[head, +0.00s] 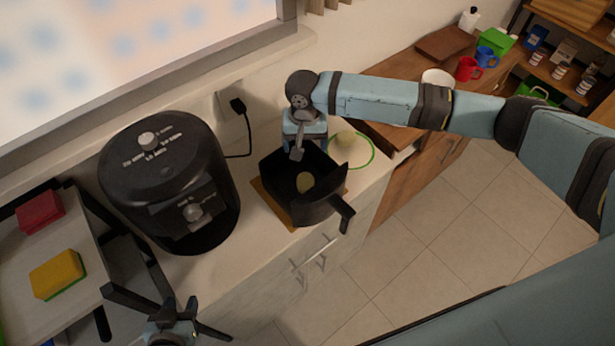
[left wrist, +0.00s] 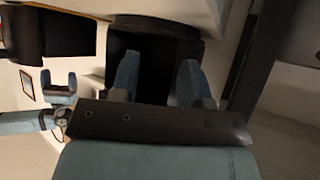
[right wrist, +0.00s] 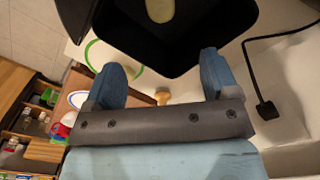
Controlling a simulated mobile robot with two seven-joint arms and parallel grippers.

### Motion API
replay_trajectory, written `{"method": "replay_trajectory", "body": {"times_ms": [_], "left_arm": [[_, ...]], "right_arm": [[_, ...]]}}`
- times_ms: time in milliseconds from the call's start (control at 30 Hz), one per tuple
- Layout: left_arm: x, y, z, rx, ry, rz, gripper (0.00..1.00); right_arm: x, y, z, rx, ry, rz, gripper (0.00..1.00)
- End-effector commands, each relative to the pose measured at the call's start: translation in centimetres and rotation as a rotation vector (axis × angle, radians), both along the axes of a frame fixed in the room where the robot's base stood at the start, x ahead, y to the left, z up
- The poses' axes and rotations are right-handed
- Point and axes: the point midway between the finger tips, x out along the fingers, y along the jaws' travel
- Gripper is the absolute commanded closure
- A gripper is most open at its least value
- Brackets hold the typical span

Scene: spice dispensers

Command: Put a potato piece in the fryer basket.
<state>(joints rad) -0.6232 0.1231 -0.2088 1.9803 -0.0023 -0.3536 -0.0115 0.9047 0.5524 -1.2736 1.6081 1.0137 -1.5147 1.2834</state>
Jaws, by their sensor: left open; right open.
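The black fryer basket (head: 325,205) stands on a wooden board with its handle toward the front right. A pale yellow potato piece (head: 305,182) lies inside it, and it also shows in the right wrist view (right wrist: 160,9). A white plate with a green rim (head: 372,158) is right of the basket, with another pale round piece (head: 345,139) at it. My right gripper (head: 299,152) is open and empty over the basket's back side. My left gripper (head: 172,322) is open and empty at the bottom, in front of the counter.
The black air fryer body (head: 165,175) stands left of the basket, with a cord to a wall plug (head: 238,105). A red block (head: 40,212) and a yellow-green sponge (head: 57,274) lie on the left surface. Mugs and boxes stand on the far right cabinet.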

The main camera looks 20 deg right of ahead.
Motion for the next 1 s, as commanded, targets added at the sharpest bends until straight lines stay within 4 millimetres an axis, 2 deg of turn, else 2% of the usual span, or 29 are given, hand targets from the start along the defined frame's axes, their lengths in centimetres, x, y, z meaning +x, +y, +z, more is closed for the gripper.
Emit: {"method": "replay_trajectory", "body": {"times_ms": [33,200,400,600,1000], "left_arm": [[-0.1,0.0,0.2,-0.007,0.004,0.008,0.57],[-0.4,-0.2,-1.0,-0.019,0.027,0.026,0.57],[-0.5,-0.1,-1.2,-0.014,0.030,0.023,0.57],[-0.2,0.0,-0.9,-0.011,0.022,0.021,0.57],[0.1,0.0,-0.4,-0.013,0.011,0.021,0.57]], "right_arm": [[0.1,0.1,1.7,0.006,-0.006,0.000,0.19],[0.2,0.0,5.5,0.003,-0.006,-0.001,0.19],[0.2,0.0,8.9,0.004,-0.005,0.000,0.19],[0.1,0.0,10.2,0.003,-0.004,-0.001,0.19],[0.1,0.0,10.3,0.002,-0.004,-0.001,0.19]]}}
